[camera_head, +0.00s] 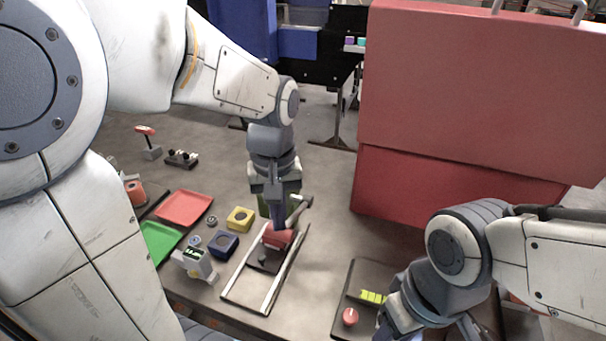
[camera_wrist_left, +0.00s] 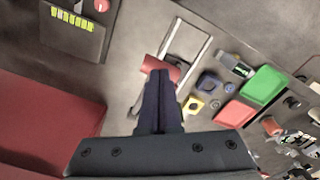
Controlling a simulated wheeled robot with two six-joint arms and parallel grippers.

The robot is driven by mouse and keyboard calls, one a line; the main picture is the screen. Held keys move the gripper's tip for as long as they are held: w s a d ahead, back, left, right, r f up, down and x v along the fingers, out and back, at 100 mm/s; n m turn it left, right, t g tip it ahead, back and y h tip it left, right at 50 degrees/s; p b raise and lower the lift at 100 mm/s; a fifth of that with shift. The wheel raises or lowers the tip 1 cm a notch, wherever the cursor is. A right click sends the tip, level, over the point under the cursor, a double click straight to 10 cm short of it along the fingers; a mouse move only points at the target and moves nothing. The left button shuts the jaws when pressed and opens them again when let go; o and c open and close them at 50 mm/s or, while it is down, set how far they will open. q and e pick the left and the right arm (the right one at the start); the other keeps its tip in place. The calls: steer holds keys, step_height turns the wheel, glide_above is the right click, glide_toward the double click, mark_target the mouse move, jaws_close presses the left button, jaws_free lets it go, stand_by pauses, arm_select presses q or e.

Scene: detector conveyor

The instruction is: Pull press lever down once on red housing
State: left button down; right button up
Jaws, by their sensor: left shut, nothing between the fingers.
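The red housing (camera_head: 277,238) sits on a frame with two pale rails (camera_head: 235,280) on the table. It also shows just past my fingertips in the left wrist view (camera_wrist_left: 172,71). A grey bar, which looks like the press lever (camera_head: 301,209), stands beside my fingers; part of the press is hidden behind my gripper. My left gripper (camera_head: 280,224) points down at the red housing, shut and empty. Its closed fingers show in the left wrist view (camera_wrist_left: 160,78); whether they touch the housing or lever I cannot tell. My right gripper is mostly hidden by its wrist at the bottom right.
Left of the rails are a yellow block (camera_head: 240,219), a blue block (camera_head: 223,244), a small device with a display (camera_head: 194,262), a red tray (camera_head: 184,209) and a green tray (camera_head: 158,242). A dark panel with a red button (camera_head: 350,317) lies right. A large red case (camera_head: 470,90) stands behind.

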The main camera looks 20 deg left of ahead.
mark_target(277, 235)
stand_by(0.3)
arm_select(q)
steer(key=shift+s+f+b, duration=0.15)
steer(key=shift+f+b, duration=0.25)
steer(key=shift+f, duration=0.1)
steer(key=shift+s+f+b, duration=0.15)
steer(key=shift+f+b, duration=0.2)
steer(key=shift+f, duration=0.15)
steer(key=shift+s+f+b, duration=0.2)
steer(key=shift+f+b, duration=0.55)
steer(key=shift+f, duration=0.3)
steer(key=shift+f, duration=0.1)
steer(key=shift+f+b, duration=0.75)
steer(key=shift+f, duration=0.2)
